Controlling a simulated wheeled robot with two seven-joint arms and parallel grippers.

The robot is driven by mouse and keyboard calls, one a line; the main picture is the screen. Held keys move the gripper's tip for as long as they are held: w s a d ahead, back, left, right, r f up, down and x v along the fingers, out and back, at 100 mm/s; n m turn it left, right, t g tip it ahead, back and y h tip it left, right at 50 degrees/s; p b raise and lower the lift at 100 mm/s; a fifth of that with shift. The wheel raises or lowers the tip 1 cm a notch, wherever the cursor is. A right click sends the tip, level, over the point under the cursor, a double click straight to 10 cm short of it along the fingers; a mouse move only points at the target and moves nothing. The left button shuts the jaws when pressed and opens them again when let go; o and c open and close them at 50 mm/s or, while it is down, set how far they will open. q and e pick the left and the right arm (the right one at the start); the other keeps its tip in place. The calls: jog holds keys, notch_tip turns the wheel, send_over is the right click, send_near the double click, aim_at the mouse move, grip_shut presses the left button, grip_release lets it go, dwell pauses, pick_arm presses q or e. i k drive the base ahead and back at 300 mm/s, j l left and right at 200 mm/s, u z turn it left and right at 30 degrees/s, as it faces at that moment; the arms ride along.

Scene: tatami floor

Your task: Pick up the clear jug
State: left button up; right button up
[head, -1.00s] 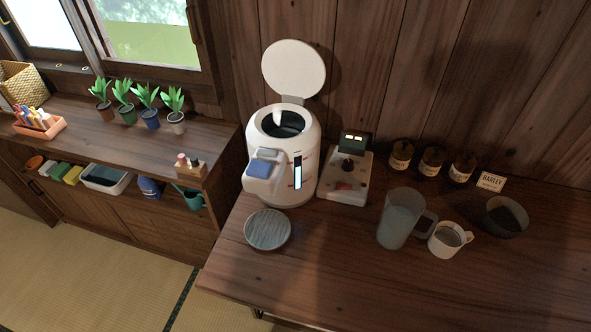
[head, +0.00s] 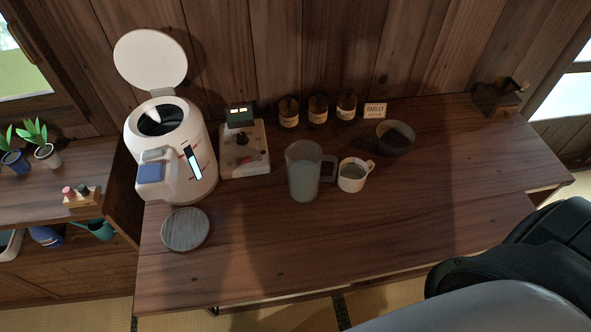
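The clear jug (head: 303,176) stands upright on the wooden table (head: 330,245), near its middle, with its handle toward the right. It looks partly filled with a pale, see-through liquid. A white mug (head: 353,175) stands close to its right side. Part of my own arm shows at the lower right, well apart from the jug. Neither of my grippers can be seen, and nothing touches the jug.
A white dispenser (head: 196,148) with its lid raised stands at the left, with a round grey coaster (head: 185,229) before it. Behind are a control box (head: 245,160), several brown bottles (head: 318,109) and a dark bowl (head: 395,138). The table's front is clear.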

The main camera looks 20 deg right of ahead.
aim_at(304, 159)
jog(key=z, duration=1.6)
jog(key=k+j, duration=0.45)
jog(key=j, duration=0.15)
